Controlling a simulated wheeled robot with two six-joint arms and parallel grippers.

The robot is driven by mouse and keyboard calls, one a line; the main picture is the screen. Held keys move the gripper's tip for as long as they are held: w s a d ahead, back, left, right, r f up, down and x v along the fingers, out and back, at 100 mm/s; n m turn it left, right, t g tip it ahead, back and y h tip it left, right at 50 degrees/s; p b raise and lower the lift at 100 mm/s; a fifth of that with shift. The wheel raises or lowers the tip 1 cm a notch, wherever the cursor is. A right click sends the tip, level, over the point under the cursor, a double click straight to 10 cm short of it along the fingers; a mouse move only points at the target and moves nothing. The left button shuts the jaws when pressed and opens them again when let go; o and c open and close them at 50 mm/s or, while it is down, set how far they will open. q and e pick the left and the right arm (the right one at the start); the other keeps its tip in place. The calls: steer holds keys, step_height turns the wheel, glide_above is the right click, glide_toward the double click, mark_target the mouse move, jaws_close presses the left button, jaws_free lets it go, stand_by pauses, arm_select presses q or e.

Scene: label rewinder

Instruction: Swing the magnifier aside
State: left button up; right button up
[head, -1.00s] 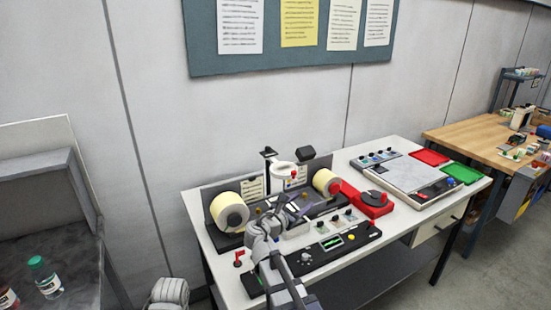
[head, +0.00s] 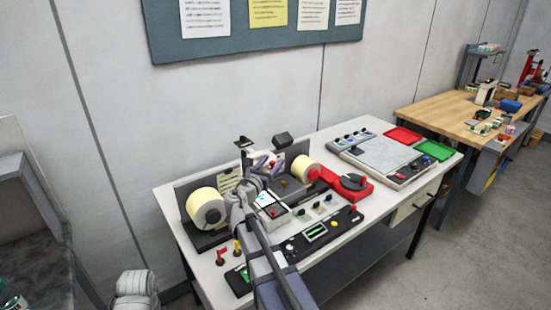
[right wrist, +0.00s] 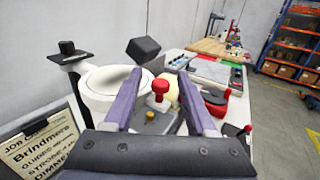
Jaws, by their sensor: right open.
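The magnifier (right wrist: 100,84) is a white ring on a dark post at the back of the rewinder. It fills the left of the right wrist view, and in the head view my gripper mostly hides it. Its red knob (right wrist: 160,87) on a white base stands between the fingers of my right gripper (right wrist: 160,80), seemingly a little beyond the tips. My right gripper, with purple fingers, also shows in the head view (head: 268,164) and is open. I cannot tell whether either finger touches the knob.
The rewinder has a left label roll (head: 207,209) and a right roll (head: 305,168). A black block (right wrist: 143,49) stands behind the ring. A control panel (head: 318,234) lies at the front. A red device (head: 347,184) and a scale-like plate (head: 377,153) stand to the right.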

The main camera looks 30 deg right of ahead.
steer(key=x, duration=0.3)
steer(key=shift+w+d, duration=0.15)
steer(key=shift+d, duration=0.15)
steer(key=shift+c, duration=0.3)
jaws_close()
stand_by(1.0)
